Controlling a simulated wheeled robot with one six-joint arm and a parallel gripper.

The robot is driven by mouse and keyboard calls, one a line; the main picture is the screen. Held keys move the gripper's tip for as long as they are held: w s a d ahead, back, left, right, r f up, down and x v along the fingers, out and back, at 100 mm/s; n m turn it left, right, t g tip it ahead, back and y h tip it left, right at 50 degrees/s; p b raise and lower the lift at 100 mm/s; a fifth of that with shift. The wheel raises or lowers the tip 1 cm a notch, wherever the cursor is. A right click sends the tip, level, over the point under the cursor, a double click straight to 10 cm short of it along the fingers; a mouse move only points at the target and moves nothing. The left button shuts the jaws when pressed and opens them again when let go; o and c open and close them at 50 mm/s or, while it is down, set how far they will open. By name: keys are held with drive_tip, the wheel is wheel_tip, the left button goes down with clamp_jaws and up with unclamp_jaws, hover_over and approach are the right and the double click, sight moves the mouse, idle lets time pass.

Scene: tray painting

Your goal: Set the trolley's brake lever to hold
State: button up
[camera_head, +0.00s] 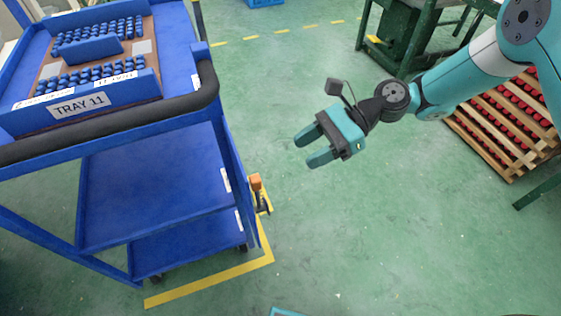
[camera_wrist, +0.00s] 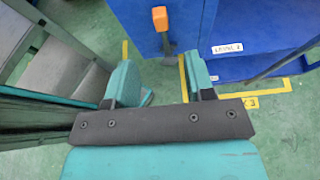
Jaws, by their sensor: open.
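The blue trolley (camera_head: 160,176) stands at the left in the head view, with a black handle bar along its top edge. The brake lever (camera_head: 256,182), with an orange grip, sits low on the trolley's right side, near a yellow floor line. In the wrist view the orange-tipped lever (camera_wrist: 160,20) hangs on the blue side panel at the top centre, beyond my fingertips. My gripper (camera_head: 308,148) is open and empty, in the air right of the trolley and apart from the lever. It also shows in the wrist view (camera_wrist: 164,88).
Tray 11 (camera_head: 80,103) with rows of blue parts sits on the trolley top. A green bench (camera_head: 405,35) stands at the back, and a wooden rack with red items (camera_head: 505,120) is at the right. Green floor between is clear. Grey steps (camera_wrist: 60,65) show in the wrist view.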

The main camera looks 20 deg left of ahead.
drive_tip(key=v, duration=0.5)
drive_tip(key=shift+w+d+r, duration=0.15)
drive_tip(key=shift+w+d, duration=0.1)
